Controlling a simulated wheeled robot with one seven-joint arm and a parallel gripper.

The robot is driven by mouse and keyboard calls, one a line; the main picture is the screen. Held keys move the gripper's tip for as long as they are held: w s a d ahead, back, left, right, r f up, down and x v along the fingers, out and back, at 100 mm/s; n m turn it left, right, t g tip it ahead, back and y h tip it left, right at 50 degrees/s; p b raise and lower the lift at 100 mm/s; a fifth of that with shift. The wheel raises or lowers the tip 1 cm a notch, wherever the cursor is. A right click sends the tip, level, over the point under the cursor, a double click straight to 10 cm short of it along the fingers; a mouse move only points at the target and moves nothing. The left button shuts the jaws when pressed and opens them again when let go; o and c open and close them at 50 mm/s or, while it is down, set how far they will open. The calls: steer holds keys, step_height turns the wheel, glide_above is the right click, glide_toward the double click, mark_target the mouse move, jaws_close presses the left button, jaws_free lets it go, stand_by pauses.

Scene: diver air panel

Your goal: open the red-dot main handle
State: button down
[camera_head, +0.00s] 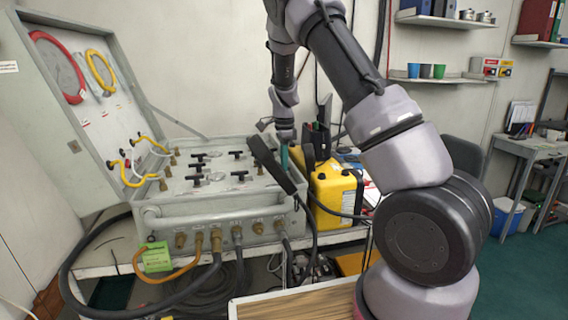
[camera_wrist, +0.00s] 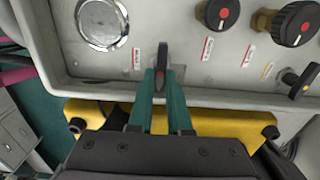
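The red-dot main handle (camera_wrist: 161,54) is a narrow black lever near the panel's edge in the wrist view, with a small red mark low on it, between my fingertips. My gripper (camera_wrist: 162,74) has two teal fingers, one on each side of the lever, with little or no gap to it, and looks shut on it. In the head view my gripper (camera_head: 284,157) reaches down at the right end of the grey air panel (camera_head: 215,206). There the handle is hidden behind a raised black part and my fingers.
Round black knobs (camera_wrist: 221,13) and a gauge (camera_wrist: 101,24) sit beside the handle on the panel. A yellow case (camera_head: 335,187) stands close to the panel's right side. The open lid (camera_head: 88,110) with hoses rises at left. Hoses and a green tag (camera_head: 156,257) hang in front.

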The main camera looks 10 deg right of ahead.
stand_by(0.4)
steer(key=n, duration=0.4)
steer(key=shift+w+n, duration=0.15)
steer(key=shift+n, duration=0.25)
steer(key=n, duration=0.4)
steer(key=shift+n, duration=0.3)
steer(key=n, duration=0.4)
steer(key=shift+w+a, duration=0.1)
steer(key=shift+a, duration=0.05)
steer(key=shift+n, duration=1.8)
steer(key=shift+a, duration=0.1)
steer(key=c, duration=0.8)
jaws_free()
steer(key=shift+c, duration=0.2)
